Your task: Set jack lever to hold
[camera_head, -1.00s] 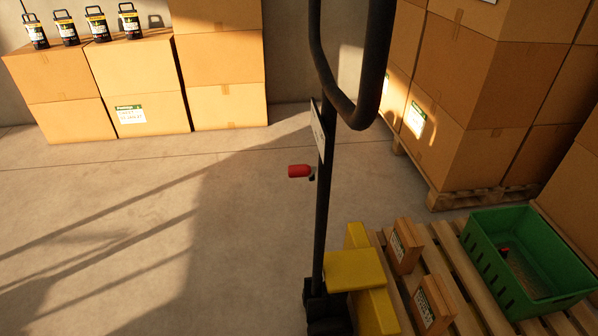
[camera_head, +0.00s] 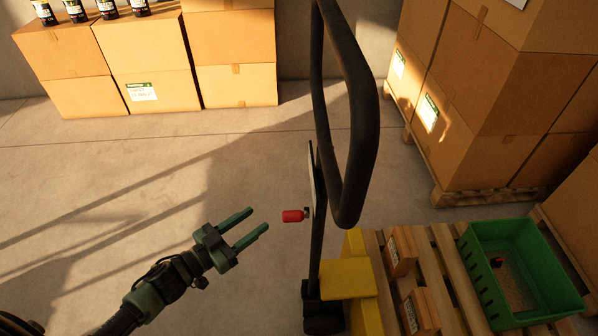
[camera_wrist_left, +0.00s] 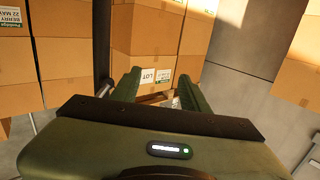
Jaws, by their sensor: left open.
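The jack lever is a small red grip (camera_head: 293,216) on the left side of the pallet jack's black upright handle (camera_head: 318,235). The handle ends in a large black loop above it. My left gripper (camera_head: 251,228) is open and empty, a short way to the left of the red grip and not touching it. Its two green fingers point toward the grip. In the left wrist view the open fingers (camera_wrist_left: 158,90) show with cardboard boxes beyond them; I cannot make out the red grip there. My right gripper is not in view.
The yellow jack body (camera_head: 347,279) stands beside a wooden pallet (camera_head: 447,262) with small boxes and a green crate (camera_head: 482,288). Tall stacked cartons (camera_head: 475,85) stand at the right, more cartons (camera_head: 150,75) at the back left. The floor (camera_head: 130,190) at left is clear.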

